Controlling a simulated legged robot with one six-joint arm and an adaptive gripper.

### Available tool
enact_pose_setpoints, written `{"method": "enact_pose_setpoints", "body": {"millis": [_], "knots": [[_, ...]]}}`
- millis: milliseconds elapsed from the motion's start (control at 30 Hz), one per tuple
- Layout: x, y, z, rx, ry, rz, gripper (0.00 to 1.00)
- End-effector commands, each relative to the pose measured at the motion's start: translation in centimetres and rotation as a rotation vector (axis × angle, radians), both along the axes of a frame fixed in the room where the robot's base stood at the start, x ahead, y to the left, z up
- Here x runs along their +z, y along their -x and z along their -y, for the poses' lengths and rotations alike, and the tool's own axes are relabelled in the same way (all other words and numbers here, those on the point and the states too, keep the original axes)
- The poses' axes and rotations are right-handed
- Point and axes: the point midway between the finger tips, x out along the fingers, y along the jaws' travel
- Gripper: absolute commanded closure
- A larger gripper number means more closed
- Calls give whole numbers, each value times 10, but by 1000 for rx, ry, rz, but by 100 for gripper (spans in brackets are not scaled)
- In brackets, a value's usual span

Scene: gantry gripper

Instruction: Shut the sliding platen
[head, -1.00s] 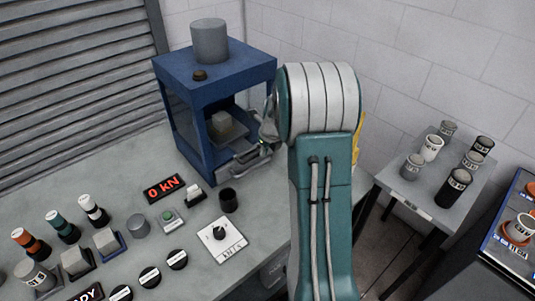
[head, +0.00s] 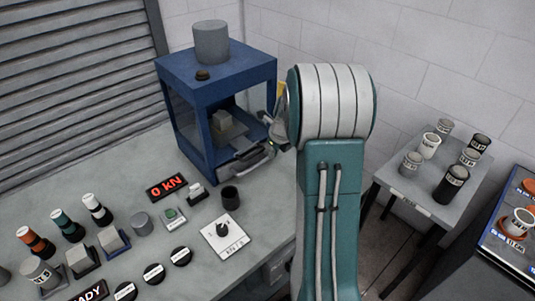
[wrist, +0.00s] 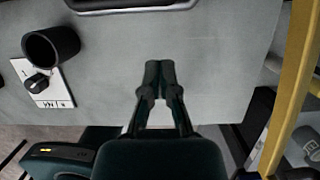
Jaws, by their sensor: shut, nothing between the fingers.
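The blue press frame (head: 215,66) stands at the back of the bench. Its grey sliding platen (head: 230,131), with a small block (head: 221,121) on it, shows through the open front. A grey handle or front edge (head: 251,159) sticks out low at the press front. My gripper (wrist: 159,68) is shut and empty in the wrist view, over bare bench. A grey bar with a pale edge (wrist: 134,8), probably the platen's front, crosses the top of that view, apart from the fingertips. In the head view my arm hides most of the gripper, right of the press opening.
A black cup (head: 230,195) and a dial plate (head: 224,237) stand on the bench in front of the press. A red display (head: 167,187) reads 0 kN. A yellow post (wrist: 295,85) rises at right in the wrist view. A side table (head: 419,187) holds several weights.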

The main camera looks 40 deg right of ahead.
Motion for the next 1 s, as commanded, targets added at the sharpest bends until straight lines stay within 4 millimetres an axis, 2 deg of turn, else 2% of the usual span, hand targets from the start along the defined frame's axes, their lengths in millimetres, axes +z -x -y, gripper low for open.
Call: {"method": "enact_pose_setpoints", "body": {"millis": [33, 400, 567, 833, 933, 1000], "knots": [[13, 1, 0, 4, 5, 7, 100], [75, 21, 6, 2, -4, 3, 100], [88, 25, 3, 4, 0, 0, 100], [91, 26, 1, 20, 3, 0, 100], [101, 29, -14, 125, 39, 10, 100], [114, 33, -33, 266, 87, 21, 100]]}}
